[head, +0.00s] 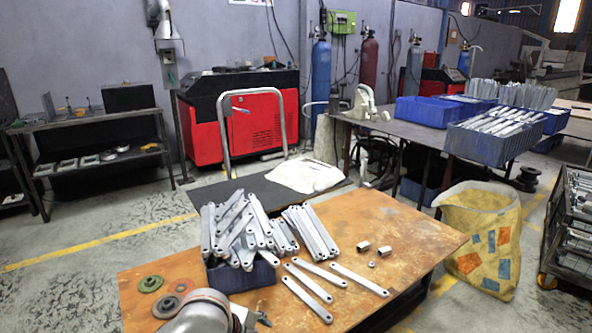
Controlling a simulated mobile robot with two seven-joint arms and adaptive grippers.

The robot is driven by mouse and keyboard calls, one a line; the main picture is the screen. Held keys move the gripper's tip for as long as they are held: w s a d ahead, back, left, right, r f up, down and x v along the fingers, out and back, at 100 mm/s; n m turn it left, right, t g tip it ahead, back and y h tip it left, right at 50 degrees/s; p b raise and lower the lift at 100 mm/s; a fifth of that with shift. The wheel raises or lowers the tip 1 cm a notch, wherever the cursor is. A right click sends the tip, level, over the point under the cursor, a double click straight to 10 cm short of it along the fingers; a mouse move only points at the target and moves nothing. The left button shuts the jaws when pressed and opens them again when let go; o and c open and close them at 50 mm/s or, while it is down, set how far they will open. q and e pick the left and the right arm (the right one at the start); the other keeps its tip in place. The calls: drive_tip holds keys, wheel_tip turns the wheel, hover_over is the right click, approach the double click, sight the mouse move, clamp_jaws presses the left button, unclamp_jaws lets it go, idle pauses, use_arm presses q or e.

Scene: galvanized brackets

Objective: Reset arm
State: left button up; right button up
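Galvanized brackets (235,228) are heaped in and above a dark blue bin (240,276) on the rusty brown table. More brackets (310,230) stand in a leaning row beside the bin. Several flat brackets (360,279) lie loose on the tabletop at the front right. A grey rounded part of my arm, apparently the left one, enters at the bottom edge. Beside it, a small part of my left gripper (250,318) shows, cut off by the frame, close in front of the bin. Its fingers cannot be made out. My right gripper is out of view.
The rusty table (420,235) has free room on its right. Two small metal blocks (374,249) and a nut lie there. A yellow sack (480,235) and a wheeled rack (570,230) stand right; a red machine (240,115) stands behind.

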use_arm(q)
drive_tip(key=s+a+f+n+t+y, duration=0.1)
drive_tip(key=s+a+f+n+y, duration=0.25)
drive_tip(key=s+a+n, duration=0.75)
drive_tip(key=s+a+f+n+y, duration=0.2)
drive_tip(key=s+a+n+y, duration=0.2)
drive_tip(key=s+a, duration=1.2)
drive_tip(key=w+d+f+n+t+h+b, duration=0.1)
drive_tip(key=w+d+f+t+h+b, duration=0.1)
drive_tip(key=d+f+h+b, duration=0.5)
drive_tip(key=w+d+f+n+t+h+b, duration=0.1)
drive_tip(key=w+d+f+n+t+b, duration=0.25)
drive_tip(key=d, duration=0.75)
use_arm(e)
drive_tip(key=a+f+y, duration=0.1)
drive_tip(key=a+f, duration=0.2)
use_arm(q)
wheel_tip(320, 180, up, 6)
drive_tip(key=s+a+m+p, duration=0.1)
drive_tip(key=a+p, duration=0.1)
drive_tip(key=p, duration=1.4)
drive_tip(key=shift+s+f+g+y, duration=0.2)
drive_tip(key=shift+s+g+y, duration=0.15)
drive_tip(key=shift+g, duration=0.1)
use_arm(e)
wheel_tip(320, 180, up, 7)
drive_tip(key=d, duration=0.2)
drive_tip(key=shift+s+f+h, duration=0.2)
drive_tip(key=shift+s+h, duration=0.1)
